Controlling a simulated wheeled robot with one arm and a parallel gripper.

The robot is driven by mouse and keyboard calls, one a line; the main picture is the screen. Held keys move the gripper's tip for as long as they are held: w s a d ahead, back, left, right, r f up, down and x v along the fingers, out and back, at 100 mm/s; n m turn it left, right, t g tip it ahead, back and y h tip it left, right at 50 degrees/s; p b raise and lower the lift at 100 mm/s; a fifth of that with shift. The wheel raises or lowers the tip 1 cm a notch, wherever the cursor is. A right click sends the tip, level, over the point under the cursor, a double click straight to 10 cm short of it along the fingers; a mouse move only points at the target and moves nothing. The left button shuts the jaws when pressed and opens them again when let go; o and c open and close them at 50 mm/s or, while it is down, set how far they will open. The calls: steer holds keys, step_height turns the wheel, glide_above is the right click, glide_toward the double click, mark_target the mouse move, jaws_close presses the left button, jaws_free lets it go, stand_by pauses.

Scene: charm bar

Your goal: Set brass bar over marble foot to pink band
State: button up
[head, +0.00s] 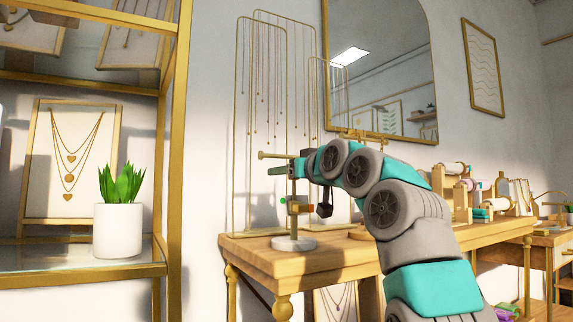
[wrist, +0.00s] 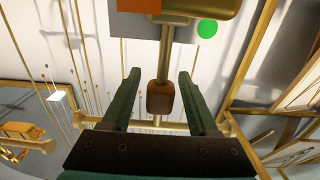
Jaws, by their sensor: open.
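A stand with a round pale marble foot (head: 294,244) is at the left end of the wooden table in the head view. A thin post rises from it, with a brass bar (head: 272,155) across near its top. A lower fitting (head: 296,207) on the post shows orange and green parts. My gripper (head: 280,170) is at the upper post, just below the bar. In the wrist view my gripper (wrist: 160,74) is open, its dark green fingers either side of a brass rod with a brown end (wrist: 160,98), apart from it. I cannot make out a pink band.
The wooden table (head: 335,256) carries tall gold necklace racks (head: 237,130) behind the stand and spools (head: 455,170) to the right. A gold shelf (head: 175,120) with a potted plant (head: 119,225) stands close on the left. A mirror (head: 400,70) hangs behind.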

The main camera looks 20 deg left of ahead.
steer(key=shift+w+a, duration=0.1)
jaws_close()
stand_by(0.4)
stand_by(1.0)
